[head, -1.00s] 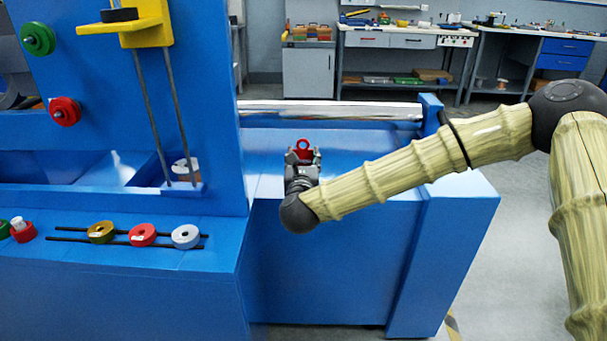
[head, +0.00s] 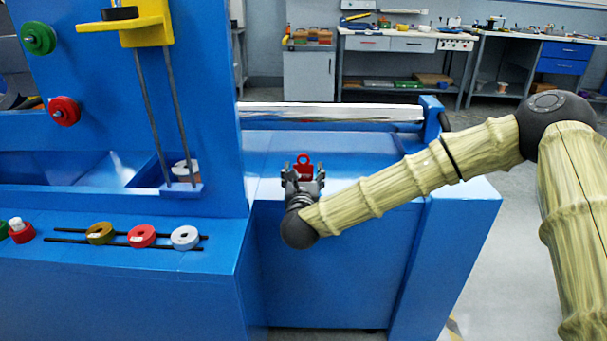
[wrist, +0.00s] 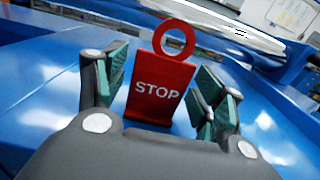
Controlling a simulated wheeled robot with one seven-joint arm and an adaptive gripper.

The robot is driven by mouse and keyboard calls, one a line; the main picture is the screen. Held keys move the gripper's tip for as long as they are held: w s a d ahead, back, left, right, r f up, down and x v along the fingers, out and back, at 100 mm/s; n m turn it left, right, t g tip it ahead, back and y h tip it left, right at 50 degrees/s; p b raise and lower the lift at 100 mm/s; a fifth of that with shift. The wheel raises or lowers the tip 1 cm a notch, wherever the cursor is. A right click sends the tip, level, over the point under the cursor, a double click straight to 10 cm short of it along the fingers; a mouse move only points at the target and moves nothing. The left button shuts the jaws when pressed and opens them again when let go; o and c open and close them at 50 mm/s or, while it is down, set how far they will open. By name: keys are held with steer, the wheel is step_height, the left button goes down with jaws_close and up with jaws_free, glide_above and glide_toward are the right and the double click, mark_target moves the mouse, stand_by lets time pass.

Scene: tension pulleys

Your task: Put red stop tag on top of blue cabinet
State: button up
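The red stop tag (head: 304,161), with a ring at its top and white STOP lettering, stands upright on the blue cabinet's top (head: 357,149). The tag also shows in the wrist view (wrist: 157,88), its lettering facing the camera. My gripper (head: 304,174) is at the near edge of the cabinet top, in front of the tag. In the wrist view its green-padded fingers (wrist: 163,95) are spread on either side of the tag, with gaps on both sides. The tag's base is partly hidden by the gripper body in the head view.
A shiny metal roller (head: 330,112) runs along the back of the cabinet top. A tall blue machine panel (head: 205,100) rises at the left. Several coloured pulleys, including a red one (head: 142,236), lie on the lower ledge. The cabinet top right of the tag is clear.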

steer(key=shift+r, duration=0.15)
steer(key=s+p, duration=0.1)
steer(key=s, duration=1.1)
steer(key=shift+p, duration=0.4)
